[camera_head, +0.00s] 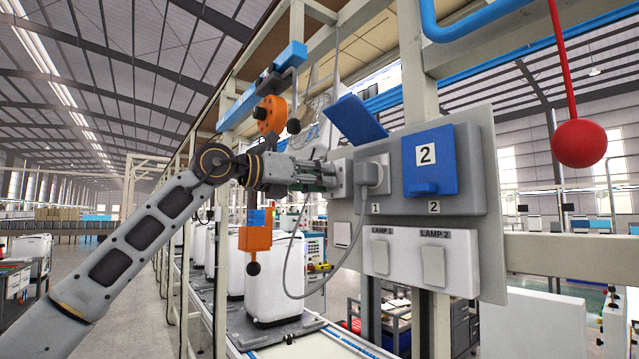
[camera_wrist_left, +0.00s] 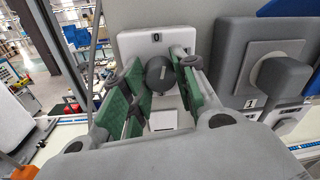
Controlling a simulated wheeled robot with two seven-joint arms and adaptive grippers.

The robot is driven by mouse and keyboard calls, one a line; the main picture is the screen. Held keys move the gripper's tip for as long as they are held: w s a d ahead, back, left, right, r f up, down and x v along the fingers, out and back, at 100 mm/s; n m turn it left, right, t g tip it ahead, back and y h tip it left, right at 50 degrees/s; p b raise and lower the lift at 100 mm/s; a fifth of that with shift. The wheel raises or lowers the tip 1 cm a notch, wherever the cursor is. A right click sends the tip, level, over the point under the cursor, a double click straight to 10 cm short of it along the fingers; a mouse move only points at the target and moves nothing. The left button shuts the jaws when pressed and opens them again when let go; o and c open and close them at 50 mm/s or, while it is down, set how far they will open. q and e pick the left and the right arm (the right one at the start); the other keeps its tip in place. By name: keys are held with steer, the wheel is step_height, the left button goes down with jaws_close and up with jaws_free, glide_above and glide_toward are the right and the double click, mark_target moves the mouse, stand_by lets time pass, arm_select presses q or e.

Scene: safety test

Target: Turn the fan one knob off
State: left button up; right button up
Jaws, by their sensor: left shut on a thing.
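The knob (camera_wrist_left: 161,71) is dark and round, on a white plate (camera_wrist_left: 128,42) with a small label that looks like 0. In the head view the plate (camera_head: 346,178) sits at the left end of the grey panel, and the knob is hidden by the fingers. My left gripper (camera_head: 327,176) reaches in from the left at the plate. In the left wrist view its green-padded fingers (camera_wrist_left: 157,82) lie on both sides of the knob and are shut on it. The knob's pointing direction is not clear. My right gripper is not in view.
Right of the plate are a grey plug (camera_head: 373,174) with a hanging cable and a blue-covered socket (camera_head: 428,160) marked 2. Lamp switches (camera_head: 381,256) sit below. A red ball (camera_head: 579,143) hangs at right. An orange block (camera_head: 255,239) hangs beneath my left wrist.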

arm_select(q)
steer(key=n, duration=0.1)
steer(key=n+b, duration=0.1)
steer(key=shift+f+n, duration=0.25)
steer(key=shift+n, duration=0.15)
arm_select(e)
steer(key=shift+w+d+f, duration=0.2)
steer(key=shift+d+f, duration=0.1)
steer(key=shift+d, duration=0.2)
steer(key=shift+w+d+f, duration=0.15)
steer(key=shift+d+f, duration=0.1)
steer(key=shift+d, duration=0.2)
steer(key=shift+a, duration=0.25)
arm_select(q)
steer(key=o, duration=1)
steer(key=shift+r, duration=0.1)
steer(key=shift+o, duration=0.2)
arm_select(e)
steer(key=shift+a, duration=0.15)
arm_select(q)
steer(key=shift+s+a, duration=0.1)
steer(key=shift+a, duration=0.05)
